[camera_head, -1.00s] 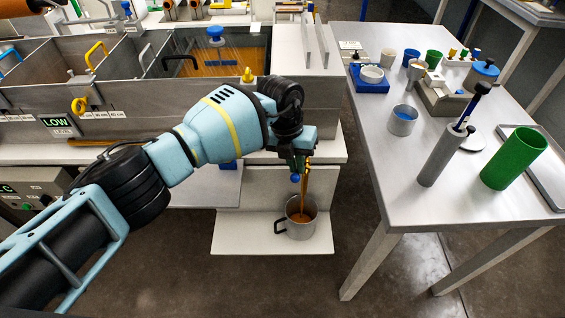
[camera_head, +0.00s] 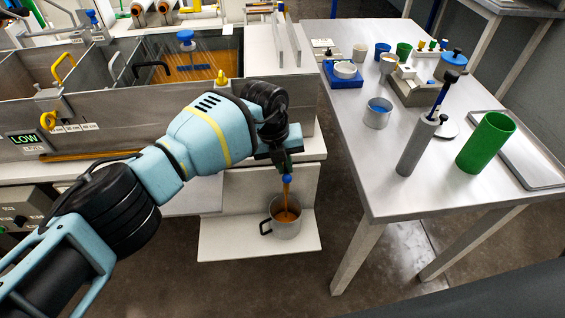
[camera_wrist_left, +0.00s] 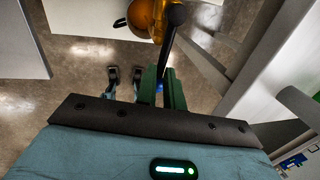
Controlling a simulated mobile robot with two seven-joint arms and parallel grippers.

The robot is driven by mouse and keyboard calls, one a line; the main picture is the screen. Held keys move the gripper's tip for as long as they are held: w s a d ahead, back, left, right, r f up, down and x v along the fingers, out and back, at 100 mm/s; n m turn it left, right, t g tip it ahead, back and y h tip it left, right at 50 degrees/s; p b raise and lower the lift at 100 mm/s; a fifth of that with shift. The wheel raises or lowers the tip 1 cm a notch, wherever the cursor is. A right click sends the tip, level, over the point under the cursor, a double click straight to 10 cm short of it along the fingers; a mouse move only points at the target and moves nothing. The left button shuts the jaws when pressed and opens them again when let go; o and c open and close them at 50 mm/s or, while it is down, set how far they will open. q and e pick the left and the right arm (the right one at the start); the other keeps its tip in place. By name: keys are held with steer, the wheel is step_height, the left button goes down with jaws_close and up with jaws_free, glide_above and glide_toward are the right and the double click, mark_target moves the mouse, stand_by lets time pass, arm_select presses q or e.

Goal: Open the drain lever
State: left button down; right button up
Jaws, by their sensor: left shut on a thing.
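My left gripper (camera_head: 286,168) reaches over the end of the bath bench and is shut on the drain lever. The lever's blue tip (camera_head: 287,179) shows just below the jaws. In the left wrist view, the green fingers (camera_wrist_left: 162,88) close around the dark lever rod (camera_wrist_left: 168,50), beside an amber, shiny rounded part (camera_wrist_left: 147,18). Amber resin (camera_head: 286,199) runs down in a stream into a grey metal mug (camera_head: 288,228) on a low white shelf. The valve body is mostly hidden by my wrist in the head view. My right gripper is not in view.
The bath tank (camera_head: 200,68) holds amber resin, and a display reads LOW (camera_head: 25,138). A side table (camera_head: 350,150) on the right carries a green cylinder (camera_head: 486,143), a grey cylinder (camera_head: 416,150) and several cups. Open floor lies between bench and table.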

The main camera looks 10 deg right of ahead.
arm_select(q)
steer(key=c, duration=1.7)
jaws_free()
steer(key=shift+s+f, duration=0.4)
steer(key=shift+c, duration=0.2)
steer(key=shift+o, duration=1.2)
steer(key=shift+r, duration=0.25)
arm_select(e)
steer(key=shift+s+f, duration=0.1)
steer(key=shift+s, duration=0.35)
arm_select(q)
steer(key=shift+w+r, duration=0.1)
steer(key=shift+r, duration=0.15)
step_height(320, 180, up, 7)
steer(key=a+p, duration=0.1)
steer(key=shift+a, duration=0.2)
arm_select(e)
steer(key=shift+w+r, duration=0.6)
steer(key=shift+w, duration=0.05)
arm_select(q)
steer(key=shift+r, duration=0.1)
